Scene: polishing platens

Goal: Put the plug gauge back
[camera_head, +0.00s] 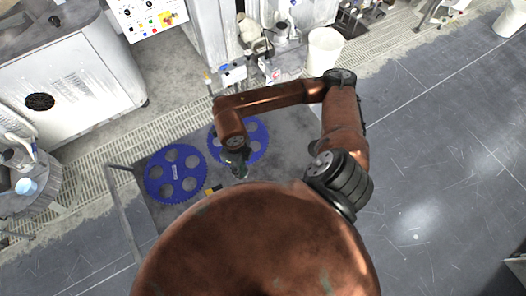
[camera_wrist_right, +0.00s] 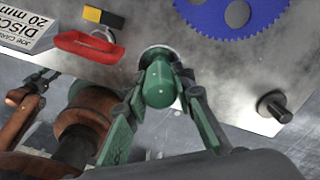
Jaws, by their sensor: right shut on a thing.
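The plug gauge (camera_wrist_right: 160,84) shows a rounded green handle in the right wrist view, with a pale rim at its far end. My right gripper (camera_wrist_right: 158,92) is shut on this handle, one finger on each side. The gauge's far end points at the grey table; I cannot tell whether it touches. In the head view my right gripper (camera_head: 236,160) is over the table, beside the blue gears, and the gauge is too small to make out. Part of my left gripper (camera_wrist_right: 40,80) seems to show at the left of the wrist view, its jaws unclear.
On the grey table (camera_head: 284,150) lie two blue gears (camera_head: 160,191) (camera_head: 258,137). The wrist view shows a red holder (camera_wrist_right: 88,47), a yellow and black block (camera_wrist_right: 103,17), a white printed sign (camera_wrist_right: 22,30) and a dark peg (camera_wrist_right: 273,105) near the table's edge.

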